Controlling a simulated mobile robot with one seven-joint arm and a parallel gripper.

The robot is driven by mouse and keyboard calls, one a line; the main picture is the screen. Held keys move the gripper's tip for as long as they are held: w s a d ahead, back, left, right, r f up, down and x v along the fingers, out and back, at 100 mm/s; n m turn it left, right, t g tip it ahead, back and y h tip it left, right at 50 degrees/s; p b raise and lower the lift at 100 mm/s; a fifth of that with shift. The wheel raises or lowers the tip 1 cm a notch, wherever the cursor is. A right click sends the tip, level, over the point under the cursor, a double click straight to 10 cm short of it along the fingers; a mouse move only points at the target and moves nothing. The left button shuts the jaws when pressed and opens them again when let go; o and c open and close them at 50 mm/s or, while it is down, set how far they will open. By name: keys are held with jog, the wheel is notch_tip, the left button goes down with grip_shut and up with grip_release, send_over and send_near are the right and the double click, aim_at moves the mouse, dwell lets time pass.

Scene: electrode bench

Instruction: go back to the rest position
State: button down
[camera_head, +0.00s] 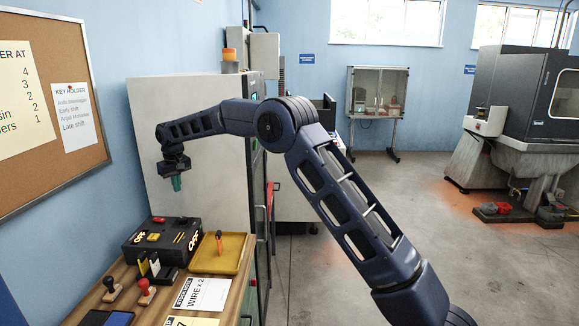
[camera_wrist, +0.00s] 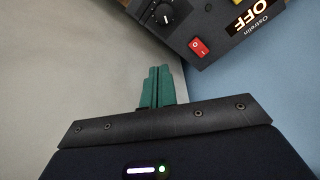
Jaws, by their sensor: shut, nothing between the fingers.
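My gripper (camera_head: 176,184) hangs from my arm over the back of the wooden bench (camera_head: 127,273), in front of the large pale cabinet (camera_head: 176,130). In the wrist view its green fingers (camera_wrist: 158,88) are together with nothing between them. The black device box (camera_head: 150,242) stands on the bench below my gripper, apart from it. In the wrist view the box (camera_wrist: 222,22) shows a black knob, a red switch and a lit "OFF" display.
A yellow tray (camera_head: 218,253) with an orange-handled tool in it lies right of the box. Two stamps (camera_head: 146,291), a card marked "WIRE x 2" (camera_head: 203,294) and a dark pad lie nearer. A cork board (camera_head: 45,95) hangs at left. Open floor (camera_head: 300,270) is at right.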

jog(key=w+d+r+m, duration=0.1)
jog(key=d+r, duration=0.3)
jog(key=d, duration=0.4)
jog(key=w+d+r+m, duration=0.1)
jog(key=d+r, duration=0.3)
jog(key=d, duration=0.5)
jog(key=w+d+r+m, duration=0.1)
jog(key=d+r, duration=0.3)
jog(key=d, duration=0.5)
jog(key=shift+w+m+t, duration=0.15)
jog(key=shift+m+t, duration=0.15)
jog(key=shift+t, duration=0.1)
jog(key=s+d+r+m+t, duration=0.1)
jog(key=s+d+r+m, duration=0.3)
jog(key=d, duration=1)
jog(key=s+d+r+n, duration=0.15)
jog(key=s+d, duration=0.45)
jog(key=d, duration=0.8)
jog(key=s+d+f+m, duration=0.2)
jog(key=s+d+f, duration=0.2)
jog(key=s+d, duration=0.5)
jog(key=s+d+f+m+t+h, duration=0.1)
jog(key=s+d+f, duration=0.3)
jog(key=s+d, duration=0.6)
jog(key=s+m, duration=0.1)
jog(key=s, duration=0.3)
jog(key=shift+s+d+f, duration=0.15)
jog(key=shift+s+f, duration=0.1)
jog(key=shift+m, duration=0.25)
